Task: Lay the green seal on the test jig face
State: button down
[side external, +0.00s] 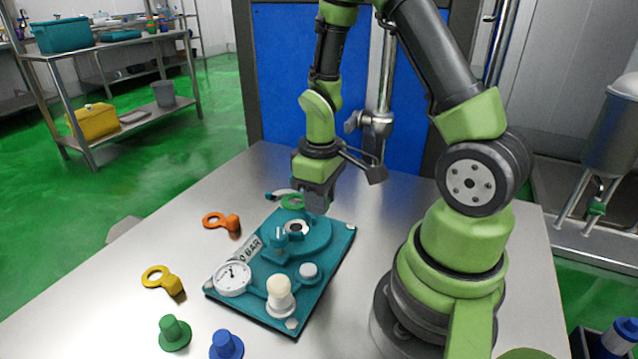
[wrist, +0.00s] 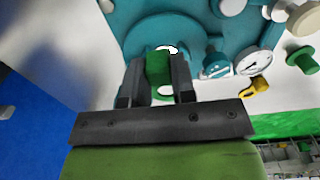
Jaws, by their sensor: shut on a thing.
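My gripper (side external: 317,199) is shut on the tab of the green seal (side external: 292,201), a flat ring with a block-like tab. In the wrist view, the green tab of the seal (wrist: 158,70) sits between the two dark fingers. The teal test jig (side external: 327,262) lies on the table, with a raised round face (side external: 316,238) and a pale-rimmed central opening. The seal shows at the far edge of this face in the side view; I cannot tell its exact height or whether it touches. The fingers hide part of the seal.
The jig carries a white gauge (side external: 232,278), a cream knob (side external: 280,296) and a teal clamp (side external: 281,236). Left of it lie an orange seal (side external: 221,221), a yellow seal (side external: 163,279), a green plug (side external: 174,333) and a blue plug (side external: 226,346).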

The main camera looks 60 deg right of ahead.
aim_at(320, 235)
jog(key=shift+f, duration=2.5)
jog(key=shift+f, duration=0.5)
jog(key=c, duration=0.9)
grip_release()
jog(key=shift+o, duration=0.2)
notch_tip(320, 235, up, 10)
